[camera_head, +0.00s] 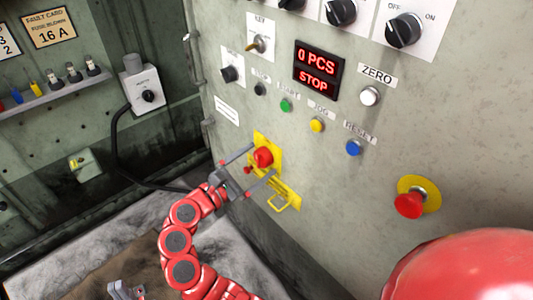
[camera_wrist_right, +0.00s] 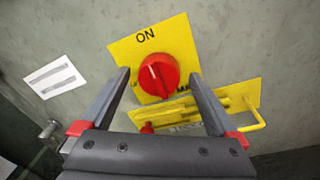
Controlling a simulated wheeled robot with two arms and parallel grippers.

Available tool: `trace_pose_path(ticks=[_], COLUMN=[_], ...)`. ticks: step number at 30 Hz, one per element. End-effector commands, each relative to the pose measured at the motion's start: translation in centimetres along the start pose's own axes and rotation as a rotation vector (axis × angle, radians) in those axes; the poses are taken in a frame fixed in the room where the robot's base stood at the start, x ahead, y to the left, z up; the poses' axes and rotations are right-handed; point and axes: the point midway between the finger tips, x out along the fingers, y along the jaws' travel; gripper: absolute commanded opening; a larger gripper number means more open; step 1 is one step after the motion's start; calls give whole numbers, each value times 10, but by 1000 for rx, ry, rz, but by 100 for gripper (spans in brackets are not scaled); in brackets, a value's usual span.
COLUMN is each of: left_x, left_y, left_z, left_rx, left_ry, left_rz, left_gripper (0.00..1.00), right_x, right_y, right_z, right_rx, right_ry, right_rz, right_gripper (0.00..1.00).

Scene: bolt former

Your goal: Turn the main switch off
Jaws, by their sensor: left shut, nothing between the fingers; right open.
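The main switch is a red rotary knob (camera_head: 263,157) on a yellow plate (camera_head: 276,158) on the grey panel. In the right wrist view the red knob (camera_wrist_right: 168,66) has a white mark pointing up towards the word ON on the yellow plate (camera_wrist_right: 181,35). My right gripper (camera_head: 261,160) is open, its fingers on either side of the knob; I cannot tell whether they touch it. The fingers also show in the right wrist view (camera_wrist_right: 160,76). My left gripper (camera_head: 126,291) is shut and empty at the bottom edge of the head view.
A yellow hasp with a handle (camera_head: 284,197) sits just below the switch. A red emergency button (camera_head: 409,204) is to the right. The display (camera_head: 318,70) reads 0 PCS, STOP. Coloured buttons, such as a blue one (camera_head: 353,148), sit above. A socket box (camera_head: 144,85) with a cable is left.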

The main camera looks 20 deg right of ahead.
Motion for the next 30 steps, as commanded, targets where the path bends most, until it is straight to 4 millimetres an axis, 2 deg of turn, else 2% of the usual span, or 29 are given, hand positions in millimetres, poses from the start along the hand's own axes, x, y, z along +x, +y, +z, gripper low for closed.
trace_pose_path(ticks=[8,22,23,30], left_x=[0,0,0,-4], left_y=[0,0,0,0], left_z=[0,0,0,1], left_rx=[0,0,0,0], left_ry=[0,0,0,0], left_rz=[0,0,0,0], left_gripper=[0,0,0,0], right_x=[0,0,0,1], right_y=[0,0,0,-1], right_z=[-1,0,0,-2], right_rx=[-1,-1,-1,-24], right_ry=[0,0,-1,2], right_rz=[1,1,1,-1], right_gripper=[95,12,10,10])
